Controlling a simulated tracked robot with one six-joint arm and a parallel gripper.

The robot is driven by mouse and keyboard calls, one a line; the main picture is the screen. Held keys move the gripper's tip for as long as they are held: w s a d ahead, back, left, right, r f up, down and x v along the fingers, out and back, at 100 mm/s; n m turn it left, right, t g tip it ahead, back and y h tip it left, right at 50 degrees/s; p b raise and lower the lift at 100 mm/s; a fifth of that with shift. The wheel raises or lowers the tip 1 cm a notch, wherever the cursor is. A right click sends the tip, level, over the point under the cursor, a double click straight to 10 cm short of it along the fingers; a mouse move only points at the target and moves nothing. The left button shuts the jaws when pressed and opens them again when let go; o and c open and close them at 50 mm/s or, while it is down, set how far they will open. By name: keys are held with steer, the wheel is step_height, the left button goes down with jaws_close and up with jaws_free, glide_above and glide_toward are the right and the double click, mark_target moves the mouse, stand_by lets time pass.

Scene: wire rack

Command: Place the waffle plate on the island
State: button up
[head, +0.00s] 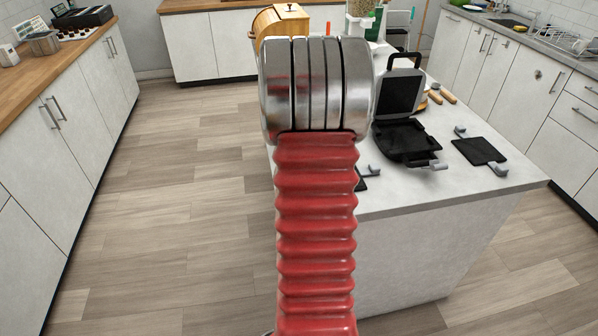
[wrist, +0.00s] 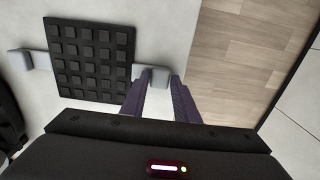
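A black waffle plate (wrist: 91,58) with a grid of raised squares shows in the wrist view, over the white island top. It has a grey tab (wrist: 26,60) at its left and another grey tab (wrist: 159,74) at its right. My gripper (wrist: 160,80) has its two purple fingers apart, with the right tab between their tips; I see no clear grip on it. In the head view my red arm hides the gripper and most of this plate. A second flat black plate (head: 479,151) with grey tabs lies on the island (head: 455,193) at the right.
An open black waffle maker (head: 405,140) stands on the island beside my arm. Wooden-handled items (head: 441,94) lie behind it. A wooden bread box (head: 281,20) stands behind my arm.

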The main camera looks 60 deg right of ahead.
steer(key=o, duration=0.3)
steer(key=shift+o, duration=0.2)
steer(key=shift+r, duration=0.15)
step_height(320, 180, up, 12)
stand_by(0.4)
stand_by(0.3)
stand_by(0.4)
